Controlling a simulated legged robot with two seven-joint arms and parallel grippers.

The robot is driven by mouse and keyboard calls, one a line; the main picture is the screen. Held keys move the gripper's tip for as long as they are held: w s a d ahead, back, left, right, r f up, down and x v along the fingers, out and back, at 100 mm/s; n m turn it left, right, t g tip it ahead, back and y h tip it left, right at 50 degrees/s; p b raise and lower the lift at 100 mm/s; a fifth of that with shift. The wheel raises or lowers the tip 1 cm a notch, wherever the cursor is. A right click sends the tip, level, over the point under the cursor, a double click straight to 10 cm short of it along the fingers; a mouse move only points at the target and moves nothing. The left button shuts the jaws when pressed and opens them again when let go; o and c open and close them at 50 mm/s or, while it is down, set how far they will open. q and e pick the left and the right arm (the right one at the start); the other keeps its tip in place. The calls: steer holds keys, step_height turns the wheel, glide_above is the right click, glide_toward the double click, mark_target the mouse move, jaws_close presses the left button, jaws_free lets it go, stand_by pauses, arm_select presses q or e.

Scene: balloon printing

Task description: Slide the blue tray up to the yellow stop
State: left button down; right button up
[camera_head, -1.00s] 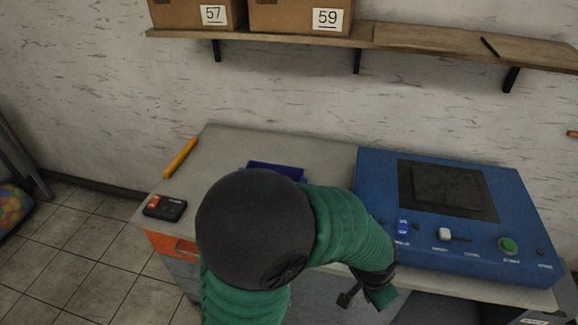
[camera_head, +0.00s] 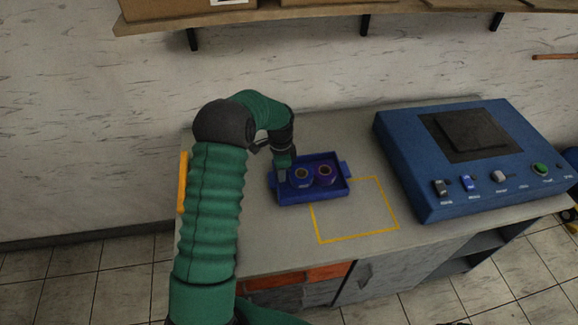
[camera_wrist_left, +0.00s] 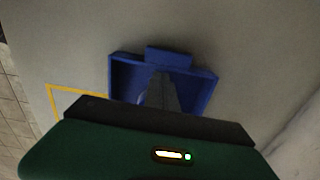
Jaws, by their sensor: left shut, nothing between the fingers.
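The blue tray (camera_head: 335,192) sits on the worktop and holds a blue roll (camera_head: 302,177) and a purple roll (camera_head: 325,174). The yellow stop (camera_head: 183,182), a bar at the worktop's left edge, is partly hidden by my left arm and lies well left of the tray. My left gripper (camera_head: 283,168) is shut and empty, pointing down at the tray's left end; I cannot tell whether it touches. In the left wrist view the tray (camera_wrist_left: 205,88) shows beyond the shut gripper (camera_wrist_left: 160,88). My right gripper is out of view.
A yellow outline (camera_head: 360,236) is marked on the worktop, its far left corner covered by the tray. A blue machine (camera_head: 440,190) with a dark panel and buttons stands to the right. A wooden shelf (camera_head: 330,14) with boxes hangs on the wall. The worktop's front middle is clear.

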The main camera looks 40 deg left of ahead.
arm_select(q)
steer(key=shift+w+a+f, duration=0.15)
steer(key=shift+a+f, duration=0.05)
steer(key=shift+f, duration=1)
steer(key=shift+d+r, duration=0.2)
steer(key=s+a+p, duration=0.2)
steer(key=s+a, duration=0.4)
steer(key=s+a+p, duration=0.2)
steer(key=s+a, duration=0.4)
steer(key=s, duration=0.1)
steer(key=s+a+p, duration=0.2)
steer(key=s+a, duration=0.4)
steer(key=s, duration=0.1)
steer(key=shift+a, duration=0.1)
steer(key=shift+s+a+f, duration=0.1)
steer(key=shift+s+a, duration=0.15)
steer(key=shift+s, duration=0.05)
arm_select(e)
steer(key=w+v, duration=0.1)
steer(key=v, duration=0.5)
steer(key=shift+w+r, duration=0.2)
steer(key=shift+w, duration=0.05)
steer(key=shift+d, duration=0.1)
